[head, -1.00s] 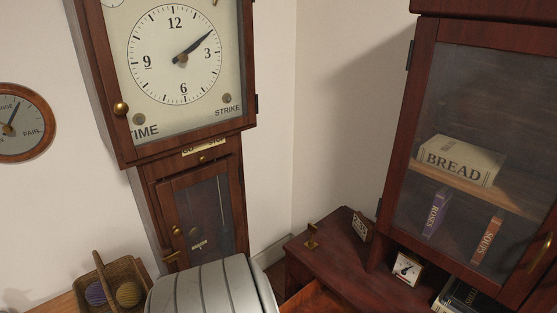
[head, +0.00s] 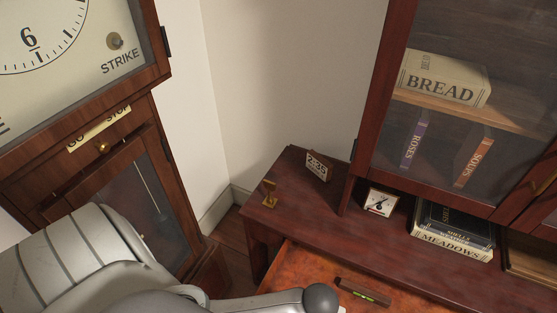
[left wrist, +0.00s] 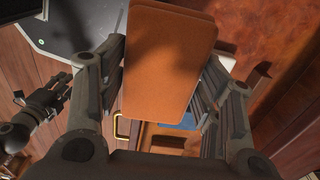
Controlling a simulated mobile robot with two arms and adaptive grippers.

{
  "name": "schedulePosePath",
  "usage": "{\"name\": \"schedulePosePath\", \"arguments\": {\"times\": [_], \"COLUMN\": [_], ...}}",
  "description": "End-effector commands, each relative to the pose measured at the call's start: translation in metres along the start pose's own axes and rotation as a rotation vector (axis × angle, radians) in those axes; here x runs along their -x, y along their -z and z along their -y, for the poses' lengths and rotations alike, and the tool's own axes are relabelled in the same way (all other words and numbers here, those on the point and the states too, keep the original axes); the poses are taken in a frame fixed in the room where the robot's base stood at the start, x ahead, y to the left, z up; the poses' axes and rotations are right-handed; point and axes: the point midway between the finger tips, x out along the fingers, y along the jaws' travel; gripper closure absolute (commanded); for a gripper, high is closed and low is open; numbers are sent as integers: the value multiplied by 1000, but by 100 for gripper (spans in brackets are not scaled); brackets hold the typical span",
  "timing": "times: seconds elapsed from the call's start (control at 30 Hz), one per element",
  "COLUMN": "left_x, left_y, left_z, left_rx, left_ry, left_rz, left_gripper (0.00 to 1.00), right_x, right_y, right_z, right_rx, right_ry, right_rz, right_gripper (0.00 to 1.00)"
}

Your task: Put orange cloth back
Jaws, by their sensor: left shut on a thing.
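The orange cloth (left wrist: 172,95) is a flat, folded block in the left wrist view. My left gripper (left wrist: 165,58) has one finger on each side of it and is shut on it. In the head view my left arm crosses the lower left; the gripper and the cloth do not show there. A dark jointed gripper (left wrist: 42,100), apparently my right one, shows at the left of the wrist view, too small to read its jaws.
On the cabinet stand a brass piece (head: 269,193), a date block (head: 319,166), a small dial (head: 381,202) and stacked books (head: 452,236). A tall clock (head: 100,150) stands left.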

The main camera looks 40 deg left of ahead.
Motion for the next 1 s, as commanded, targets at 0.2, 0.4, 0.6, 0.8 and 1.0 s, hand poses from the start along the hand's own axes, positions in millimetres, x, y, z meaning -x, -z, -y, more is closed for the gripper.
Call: {"name": "schedulePosePath", "arguments": {"times": [0.2,0.4,0.6,0.8,1.0], "left_x": [-21,-50,-80,-92,-116], "left_y": [-38,-70,-88,-95,-98], "left_z": [33,63,81,88,90], "left_rx": [5,5,4,2,3], "left_ry": [0,-2,-1,1,-1], "left_rz": [7,5,2,1,1], "left_gripper": [62,62,62,62,62], "right_x": [2,0,-4,-6,-11], "right_y": [-3,-4,-4,-2,-2], "right_z": [-14,-17,-11,-1,0], "right_rx": [-4,-3,-3,-4,-3], "right_ry": [-18,-21,-14,-2,0], "right_rz": [5,6,5,3,2], "right_gripper": [60,60,60,60,60]}}
